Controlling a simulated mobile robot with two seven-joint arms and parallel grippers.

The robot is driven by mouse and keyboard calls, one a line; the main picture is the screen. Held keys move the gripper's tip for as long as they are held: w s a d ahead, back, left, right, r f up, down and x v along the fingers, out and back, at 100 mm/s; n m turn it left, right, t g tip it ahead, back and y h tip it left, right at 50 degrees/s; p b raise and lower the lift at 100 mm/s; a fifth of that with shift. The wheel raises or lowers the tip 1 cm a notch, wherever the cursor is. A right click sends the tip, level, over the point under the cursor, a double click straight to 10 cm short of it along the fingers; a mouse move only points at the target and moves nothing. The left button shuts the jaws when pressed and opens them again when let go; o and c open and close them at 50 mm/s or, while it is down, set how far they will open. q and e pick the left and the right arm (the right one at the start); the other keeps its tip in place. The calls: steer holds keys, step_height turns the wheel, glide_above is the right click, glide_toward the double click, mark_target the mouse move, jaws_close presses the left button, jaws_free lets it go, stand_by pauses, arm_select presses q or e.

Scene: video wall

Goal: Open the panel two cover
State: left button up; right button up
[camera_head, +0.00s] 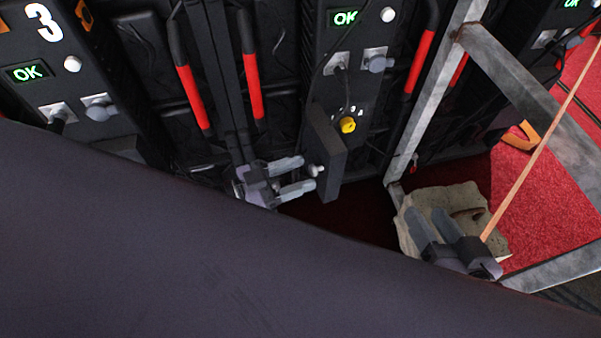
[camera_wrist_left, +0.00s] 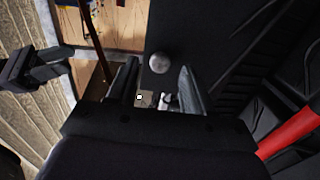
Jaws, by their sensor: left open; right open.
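The panel cover (camera_head: 325,155) is a small dark door on the middle panel. It stands swung outward, away from the panel face. A pale round knob (camera_head: 315,170) sits on its side facing my left gripper (camera_head: 306,174). That gripper is open, with its fingers at the knob. In the left wrist view the knob (camera_wrist_left: 159,63) shows between the open fingertips, in front of the dark cover (camera_wrist_left: 195,30); I cannot tell whether they touch it. A yellow knob (camera_head: 348,125) is exposed beside the cover. My right gripper (camera_head: 426,212) is open and empty, lower right.
The panel marked 3 (camera_head: 45,25) stands at the left. Red handles (camera_head: 193,97) hang between the panels. A grey metal frame (camera_head: 435,90) stands right of the middle panel. A beige stone-like block (camera_head: 465,200) lies on the red carpet (camera_head: 535,220) behind my right gripper.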

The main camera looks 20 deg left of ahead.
arm_select(q)
steer(key=shift+w+d, duration=0.5)
arm_select(e)
steer(key=shift+d, duration=0.15)
arm_select(q)
jaws_close()
steer(key=shift+a+m+g+h, duration=0.4)
steer(key=shift+a, duration=0.05)
steer(key=shift+s+a+m+g+h, duration=0.1)
steer(key=shift+a+m+g+h, duration=0.65)
steer(key=shift+a+g, duration=0.3)
arm_select(e)
steer(key=shift+f, duration=0.15)
arm_select(q)
steer(key=shift+d, duration=0.1)
jaws_free()
arm_select(e)
steer(key=shift+r, duration=0.2)
